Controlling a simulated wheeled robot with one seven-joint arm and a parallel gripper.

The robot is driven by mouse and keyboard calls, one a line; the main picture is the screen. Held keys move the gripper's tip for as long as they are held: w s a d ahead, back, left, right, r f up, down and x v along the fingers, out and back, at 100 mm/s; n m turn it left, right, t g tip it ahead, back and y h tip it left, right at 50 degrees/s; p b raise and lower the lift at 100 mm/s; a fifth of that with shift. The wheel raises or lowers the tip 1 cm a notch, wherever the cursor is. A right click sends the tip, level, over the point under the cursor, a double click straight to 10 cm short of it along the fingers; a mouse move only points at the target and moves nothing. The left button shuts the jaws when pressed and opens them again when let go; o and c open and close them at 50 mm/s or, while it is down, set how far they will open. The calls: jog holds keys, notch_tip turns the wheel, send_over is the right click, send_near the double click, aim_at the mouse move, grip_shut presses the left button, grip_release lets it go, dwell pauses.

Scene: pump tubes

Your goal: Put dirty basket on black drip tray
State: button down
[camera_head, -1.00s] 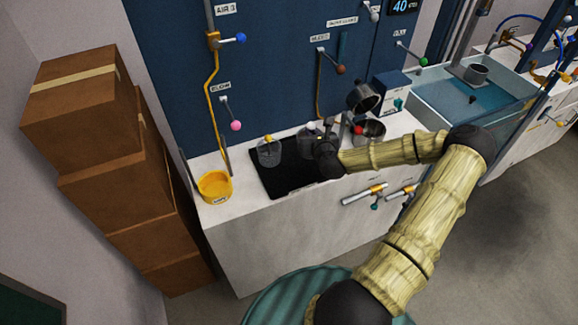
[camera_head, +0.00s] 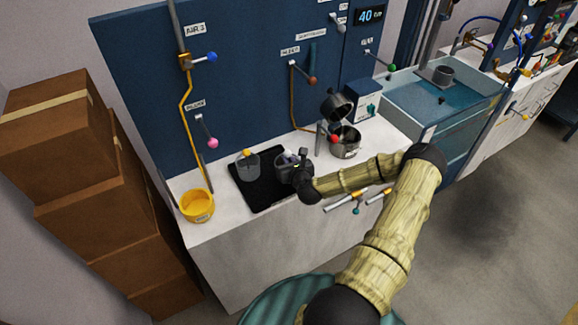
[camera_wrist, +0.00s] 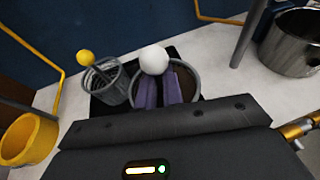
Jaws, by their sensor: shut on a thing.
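The black drip tray (camera_head: 262,193) lies on the white counter. A mesh basket with a white ball knob (camera_wrist: 153,60) and brown inside (camera_wrist: 183,118) is in my gripper (camera_wrist: 160,97). The fingers are shut on its handle below the knob. In the head view my gripper (camera_head: 291,163) is at the right part of the tray and mostly hides this basket. I cannot tell whether the basket touches the tray. A second mesh basket (camera_head: 247,167) with a yellow knob stands on the tray's left part; it also shows in the wrist view (camera_wrist: 116,88).
A yellow bucket (camera_head: 197,206) stands left of the tray. A metal pot (camera_head: 345,144) is to the right, with a dark tilted vessel (camera_head: 337,107) behind it. Pipes and valves line the blue wall. Cardboard boxes (camera_head: 83,180) are stacked at far left.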

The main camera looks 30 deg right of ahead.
jog(key=shift+f, duration=1.45)
jog(key=shift+f, duration=0.2)
jog(key=c, duration=1.5)
grip_release()
jog(key=shift+c, duration=0.2)
jog(key=shift+r, duration=0.2)
jog(key=b+v, duration=0.2)
jog(key=v, duration=1)
